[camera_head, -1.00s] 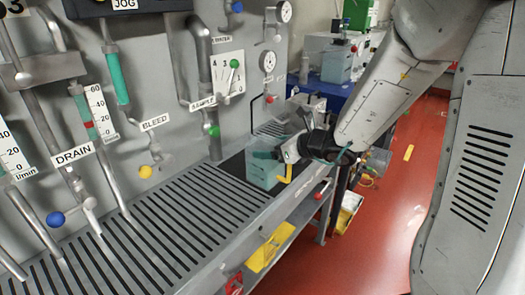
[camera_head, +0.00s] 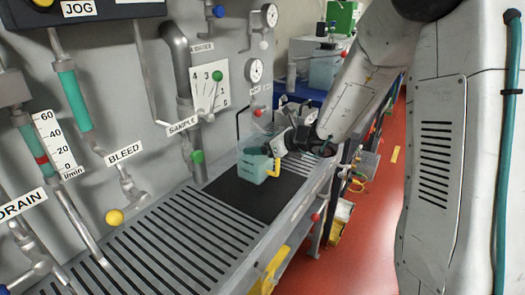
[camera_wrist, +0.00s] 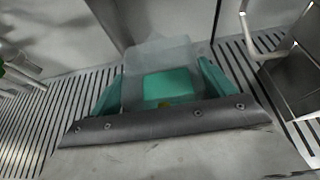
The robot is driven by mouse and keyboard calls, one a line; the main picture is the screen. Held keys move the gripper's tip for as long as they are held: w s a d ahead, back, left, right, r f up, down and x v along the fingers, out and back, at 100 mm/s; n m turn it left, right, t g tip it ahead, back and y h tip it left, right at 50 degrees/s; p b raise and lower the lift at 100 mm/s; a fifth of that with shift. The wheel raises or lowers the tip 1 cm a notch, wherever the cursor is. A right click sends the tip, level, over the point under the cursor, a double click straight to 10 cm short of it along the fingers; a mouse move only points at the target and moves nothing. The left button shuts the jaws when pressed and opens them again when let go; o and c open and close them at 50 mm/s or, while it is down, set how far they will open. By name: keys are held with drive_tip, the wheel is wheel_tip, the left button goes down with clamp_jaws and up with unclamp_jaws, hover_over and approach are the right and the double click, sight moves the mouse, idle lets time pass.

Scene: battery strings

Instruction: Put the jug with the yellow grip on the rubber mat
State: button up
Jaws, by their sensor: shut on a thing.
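The jug (camera_head: 252,167) is a pale, see-through box shape with blue-green contents and a yellow grip (camera_head: 277,167) on its right side. My gripper (camera_head: 271,150) is shut on it from the right, near the top of the grip. The black rubber mat (camera_head: 270,203) lies on the slotted bench top. The jug overlaps the mat's back part in the head view; I cannot tell whether its base touches. The wrist view shows the jug (camera_wrist: 166,84) upright between green finger pads, with only a speck of yellow visible.
The slotted bench (camera_head: 170,240) runs along a grey panel with pipes, valves and gauges. A yellow valve knob (camera_head: 114,217) and a green knob (camera_head: 197,157) stick out over it. Another clear container (camera_head: 323,70) stands on the blue surface behind. Red floor lies at right.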

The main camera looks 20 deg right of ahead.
drive_tip(key=f, duration=0.3)
drive_tip(key=shift+s+a, duration=0.2)
drive_tip(key=shift+d+f, duration=0.15)
drive_tip(key=shift+f, duration=0.2)
drive_tip(key=o, duration=2)
drive_tip(key=shift+c, duration=0.2)
